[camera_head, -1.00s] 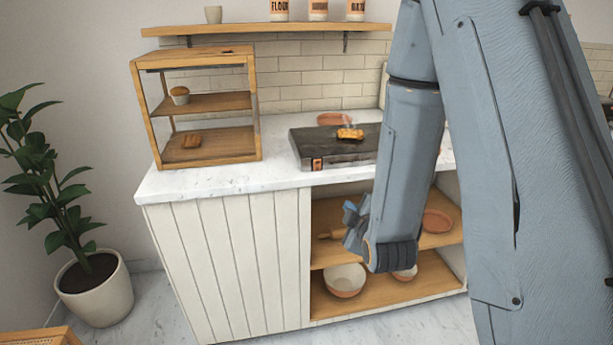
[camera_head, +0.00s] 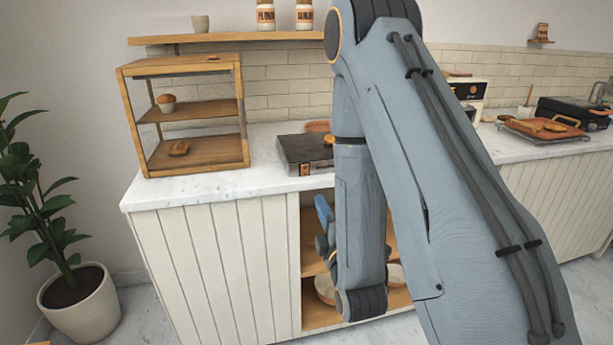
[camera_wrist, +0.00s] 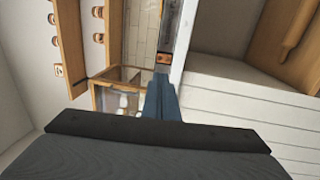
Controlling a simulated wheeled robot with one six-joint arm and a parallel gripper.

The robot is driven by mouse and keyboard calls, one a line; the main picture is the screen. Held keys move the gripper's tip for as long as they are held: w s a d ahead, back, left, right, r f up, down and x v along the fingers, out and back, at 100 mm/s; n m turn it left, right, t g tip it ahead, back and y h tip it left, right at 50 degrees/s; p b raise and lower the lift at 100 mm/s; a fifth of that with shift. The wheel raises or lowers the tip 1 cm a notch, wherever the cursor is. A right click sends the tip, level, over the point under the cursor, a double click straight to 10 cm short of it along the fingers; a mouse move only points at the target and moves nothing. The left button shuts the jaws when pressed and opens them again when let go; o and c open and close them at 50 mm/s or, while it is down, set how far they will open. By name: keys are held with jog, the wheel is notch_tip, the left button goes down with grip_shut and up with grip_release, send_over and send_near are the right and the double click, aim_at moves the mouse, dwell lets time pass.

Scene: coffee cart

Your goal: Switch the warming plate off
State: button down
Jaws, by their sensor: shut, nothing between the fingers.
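The warming plate (camera_head: 297,150) is a dark flat slab on the white counter, partly hidden behind my arm in the head view. A small orange-brown switch (camera_head: 305,170) is on its front face near the left corner; its position is too small to tell. In the wrist view the switch (camera_wrist: 163,59) and part of the plate (camera_wrist: 168,32) show beyond my fingertips. A toasted item (camera_head: 328,139) lies on the plate. My gripper (camera_head: 322,208) is shut and empty, pointing up in front of the cabinet, below the plate and apart from it.
A wooden display case (camera_head: 243,115) with baked goods stands left of the plate. A wall shelf (camera_head: 225,38) hangs above. The counter edge and open cabinet shelves (camera_head: 314,262) are close to my gripper. A bowl (camera_head: 325,289) sits low inside.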

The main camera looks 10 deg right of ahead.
jog(key=shift+w, duration=0.1)
jog(key=b, duration=0.3)
send_near(306, 168)
jog(key=w, duration=0.4)
jog(key=w+r, duration=0.1)
jog(key=w, duration=0.1)
jog(key=shift+w+a, duration=0.15)
jog(key=shift+w, duration=0.05)
